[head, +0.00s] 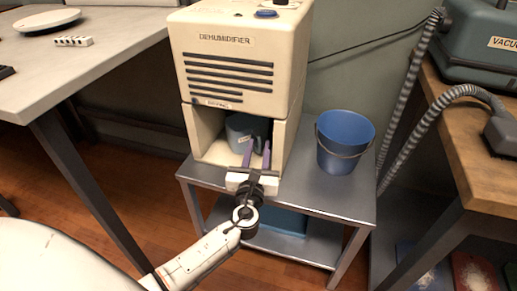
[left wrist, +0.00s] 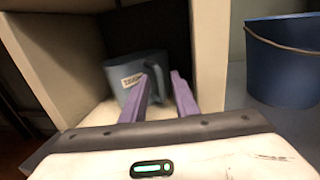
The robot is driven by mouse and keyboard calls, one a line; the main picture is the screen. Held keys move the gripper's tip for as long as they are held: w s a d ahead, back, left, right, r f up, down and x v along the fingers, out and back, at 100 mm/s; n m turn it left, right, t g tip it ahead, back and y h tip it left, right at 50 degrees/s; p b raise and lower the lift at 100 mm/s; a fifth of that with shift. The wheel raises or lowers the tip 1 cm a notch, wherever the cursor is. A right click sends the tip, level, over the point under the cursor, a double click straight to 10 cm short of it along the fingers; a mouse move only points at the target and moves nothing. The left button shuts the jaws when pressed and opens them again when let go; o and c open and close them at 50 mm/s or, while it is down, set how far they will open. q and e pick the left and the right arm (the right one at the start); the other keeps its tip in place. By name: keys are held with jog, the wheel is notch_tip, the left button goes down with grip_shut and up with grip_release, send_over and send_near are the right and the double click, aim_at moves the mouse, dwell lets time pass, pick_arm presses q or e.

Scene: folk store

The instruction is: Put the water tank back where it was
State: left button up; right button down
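The water tank (head: 238,133) is a blue-grey, jug-like vessel with a handle and a pale label. It stands upright inside the open lower bay of the cream dehumidifier (head: 222,75). The tank also shows in the left wrist view (left wrist: 127,75), with its handle toward the right. My left gripper (head: 258,150) is at the mouth of the bay, in front of the tank. Its two purple fingers are apart, with their tips close to the handle; I cannot tell whether they touch it. My right gripper is in neither view.
A blue bucket (head: 344,140) stands right of the dehumidifier on the grey metal stand (head: 310,193). A pale table (head: 85,55) is at left. A wooden bench (head: 463,135) with a vacuum (head: 480,45) and its ribbed hose is at right. The bay walls leave little room around the gripper.

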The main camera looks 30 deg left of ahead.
pick_arm(q)
jog(key=p+v, duration=0.2)
jog(key=v, duration=1)
dwell(2.0)
